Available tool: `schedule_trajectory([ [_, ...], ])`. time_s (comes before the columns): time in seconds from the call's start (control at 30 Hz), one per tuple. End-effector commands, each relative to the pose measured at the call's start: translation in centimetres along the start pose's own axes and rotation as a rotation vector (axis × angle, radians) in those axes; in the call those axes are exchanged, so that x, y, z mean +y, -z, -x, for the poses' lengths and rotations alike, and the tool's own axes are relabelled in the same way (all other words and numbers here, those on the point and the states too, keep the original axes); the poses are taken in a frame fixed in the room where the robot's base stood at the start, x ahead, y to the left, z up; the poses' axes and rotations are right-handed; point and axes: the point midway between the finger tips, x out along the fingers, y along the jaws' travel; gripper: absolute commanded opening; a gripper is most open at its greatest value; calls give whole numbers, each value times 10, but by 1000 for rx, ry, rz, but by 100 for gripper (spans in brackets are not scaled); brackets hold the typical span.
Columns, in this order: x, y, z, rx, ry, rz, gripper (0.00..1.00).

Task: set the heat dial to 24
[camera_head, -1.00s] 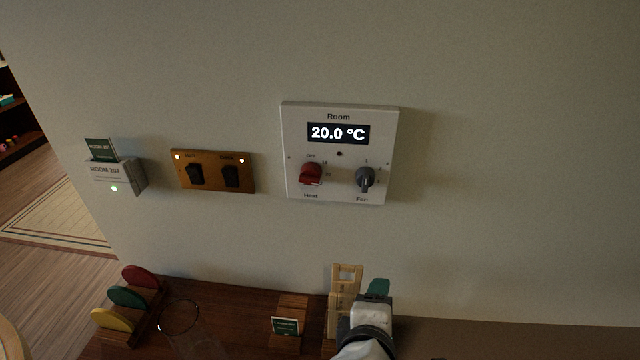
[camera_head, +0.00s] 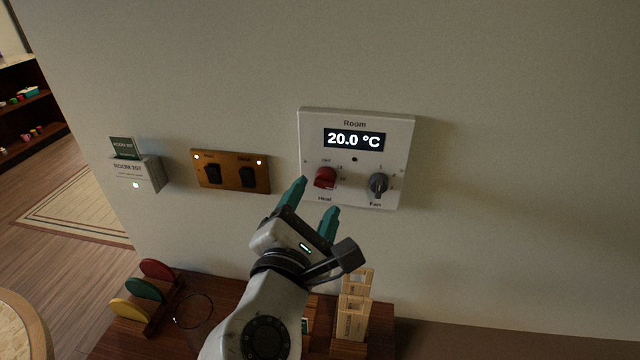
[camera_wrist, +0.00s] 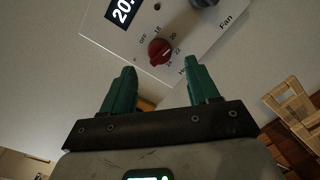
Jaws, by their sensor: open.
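A white room panel (camera_head: 398,150) is fixed on the wall, and its display (camera_head: 355,139) reads 20.0 °C. The red heat dial (camera_head: 325,178) is at its lower left, labelled Heat. In the wrist view the heat dial (camera_wrist: 160,51) has OFF, 18, 20, 22 and 24 around it; its exact setting is hard to tell. My gripper (camera_head: 312,202) is open and empty, with teal fingers just below and left of the dial. In the wrist view my gripper (camera_wrist: 160,82) has the dial beyond and between its fingertips, apart from them.
A grey fan dial (camera_head: 378,186) sits right of the heat dial. A brass switch plate (camera_head: 230,172) and a key-card holder (camera_head: 137,172) are on the wall to the left. Below, a wooden shelf holds a glass (camera_head: 193,311), coloured discs (camera_head: 146,290) and a wooden rack (camera_head: 354,305).

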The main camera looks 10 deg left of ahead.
Motion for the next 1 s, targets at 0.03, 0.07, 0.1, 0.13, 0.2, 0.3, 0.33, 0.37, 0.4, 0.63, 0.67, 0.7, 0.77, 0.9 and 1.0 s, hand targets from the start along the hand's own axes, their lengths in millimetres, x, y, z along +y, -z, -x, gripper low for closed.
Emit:
schedule_trajectory([
  [0.03, 1, -2, -9, -1, 1, 1, 60],
  [0.07, 1, -2, -14, -1, 1, 0, 60],
  [0.1, 1, -1, -20, 0, 1, 0, 60],
  [0.13, 1, -1, -23, 0, 0, 1, 60],
  [0.2, 0, -1, -31, -1, 1, 1, 60],
  [0.3, 0, 0, -38, 1, 0, -1, 60],
  [0.33, 0, 0, -40, 1, 0, -1, 60],
  [0.37, 0, 0, -41, 2, 0, -1, 60],
  [0.4, 0, 0, -42, 2, 0, -1, 60],
  [0.63, 0, 0, -42, 2, 0, -2, 60],
  [0.67, 0, 0, -42, 2, 0, -2, 60],
  [0.7, 0, 0, -42, 2, 0, -2, 56],
  [0.77, 0, 0, -42, 2, 0, -2, 50],
  [0.9, 0, 0, -42, 2, 0, -2, 37],
  [1.0, 0, 0, -42, 2, 0, -2, 27],
])
